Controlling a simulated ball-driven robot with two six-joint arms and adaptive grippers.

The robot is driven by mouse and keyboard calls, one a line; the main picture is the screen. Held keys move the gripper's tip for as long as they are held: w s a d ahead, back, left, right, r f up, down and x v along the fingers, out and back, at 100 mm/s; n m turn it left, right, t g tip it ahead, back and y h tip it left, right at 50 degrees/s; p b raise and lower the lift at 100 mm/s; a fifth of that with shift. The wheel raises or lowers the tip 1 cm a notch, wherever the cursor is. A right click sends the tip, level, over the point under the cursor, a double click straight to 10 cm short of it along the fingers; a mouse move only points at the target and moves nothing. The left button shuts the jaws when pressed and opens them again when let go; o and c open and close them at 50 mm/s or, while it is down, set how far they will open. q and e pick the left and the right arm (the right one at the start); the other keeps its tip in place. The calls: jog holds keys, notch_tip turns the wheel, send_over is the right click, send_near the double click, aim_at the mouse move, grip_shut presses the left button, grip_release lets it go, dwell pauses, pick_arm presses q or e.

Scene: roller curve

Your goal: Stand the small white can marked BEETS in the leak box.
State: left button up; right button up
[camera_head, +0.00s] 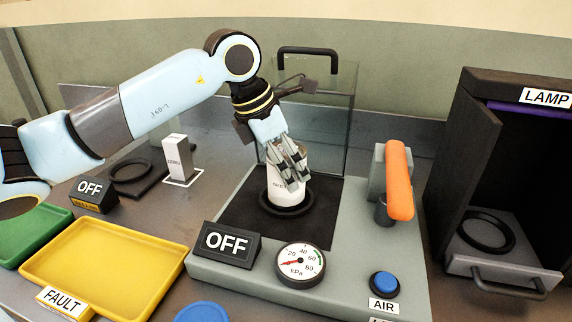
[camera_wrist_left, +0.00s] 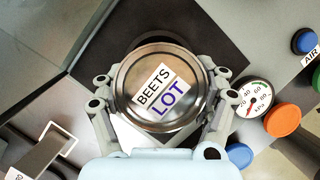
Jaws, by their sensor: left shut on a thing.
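The small white can (camera_head: 275,186) stands upright in the black ring (camera_head: 287,206) on the dark pad of the grey leak tester base. In the left wrist view its metal lid bears a label with BEETS and LOT (camera_wrist_left: 160,92). My left gripper (camera_head: 290,170) is shut on the can from above, with its fingers around the sides. The leak box (camera_head: 338,115), a clear cover with a black handle (camera_head: 307,52), stands behind the can. My right gripper is not in view.
An orange lever (camera_head: 399,180), a gauge (camera_head: 300,265), an OFF display (camera_head: 227,241) and a blue AIR button (camera_head: 384,283) surround the pad. A yellow FAULT tray (camera_head: 170,260) lies at the left. A dark LAMP booth (camera_head: 468,140) stands at the right.

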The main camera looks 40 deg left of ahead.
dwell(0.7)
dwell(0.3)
pick_arm(q)
jog(key=shift+f+b, duration=0.15)
jog(key=shift+b, duration=0.35)
dwell(0.3)
jog(key=o, duration=1.6)
jog(key=shift+r+p, duration=2.45)
jog(key=shift+r, duration=2.05)
